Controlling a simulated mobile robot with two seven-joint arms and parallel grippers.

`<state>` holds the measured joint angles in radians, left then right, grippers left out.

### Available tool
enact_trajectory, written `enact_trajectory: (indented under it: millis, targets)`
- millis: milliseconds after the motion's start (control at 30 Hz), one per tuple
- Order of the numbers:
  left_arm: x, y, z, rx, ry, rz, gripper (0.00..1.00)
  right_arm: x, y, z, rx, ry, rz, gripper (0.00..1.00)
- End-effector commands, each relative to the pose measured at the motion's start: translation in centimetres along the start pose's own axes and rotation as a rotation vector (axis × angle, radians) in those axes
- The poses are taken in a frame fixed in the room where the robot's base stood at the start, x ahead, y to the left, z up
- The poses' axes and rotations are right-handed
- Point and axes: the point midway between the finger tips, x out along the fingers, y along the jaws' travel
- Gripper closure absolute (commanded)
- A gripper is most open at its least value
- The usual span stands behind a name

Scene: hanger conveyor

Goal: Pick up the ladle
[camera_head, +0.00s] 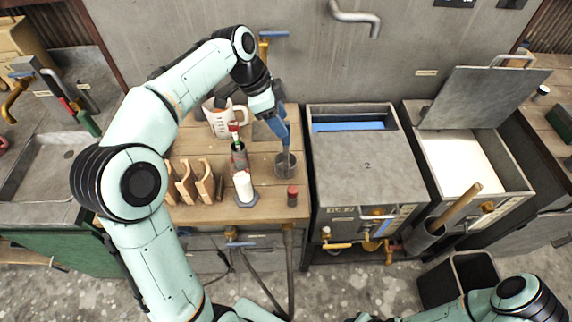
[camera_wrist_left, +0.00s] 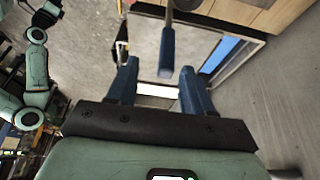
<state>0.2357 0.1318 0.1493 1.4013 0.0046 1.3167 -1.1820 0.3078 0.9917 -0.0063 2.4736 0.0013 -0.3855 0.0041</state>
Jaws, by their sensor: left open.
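The ladle has a thin upright grey stem (camera_head: 286,148) standing in a grey cup (camera_head: 286,168) on the wooden bench, next to the metal tank. In the left wrist view its blue handle (camera_wrist_left: 165,55) points toward my left gripper (camera_wrist_left: 158,88). The handle end lies between the lines of the two blue fingers, which are apart with a gap on each side. In the head view my left gripper (camera_head: 279,128) is above the cup, and its fingers partly hide the handle. My right gripper is out of view; only part of its arm shows at the lower right.
A measuring jug (camera_head: 218,122), a white bottle (camera_head: 244,187), a small red-capped jar (camera_head: 292,195) and wooden holders (camera_head: 188,185) stand on the bench. An open tank (camera_head: 470,160) stands further right.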

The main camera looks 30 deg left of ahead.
Motion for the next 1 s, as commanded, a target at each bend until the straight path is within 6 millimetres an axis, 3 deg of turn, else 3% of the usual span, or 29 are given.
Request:
enact_trajectory:
  millis: [600, 900, 1000]
  targets:
    - [7.1, -0.4, 0.5, 0.0, 0.001, 0.001, 0.49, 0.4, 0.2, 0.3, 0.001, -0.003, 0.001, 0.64]
    - [7.5, -0.5, 0.5, 0.0, 0.001, -0.002, 0.49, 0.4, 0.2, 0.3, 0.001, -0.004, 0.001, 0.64]
    - [7.5, -0.5, 0.5, 0.0, 0.001, -0.002, 0.81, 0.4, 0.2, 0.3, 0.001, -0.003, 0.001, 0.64]
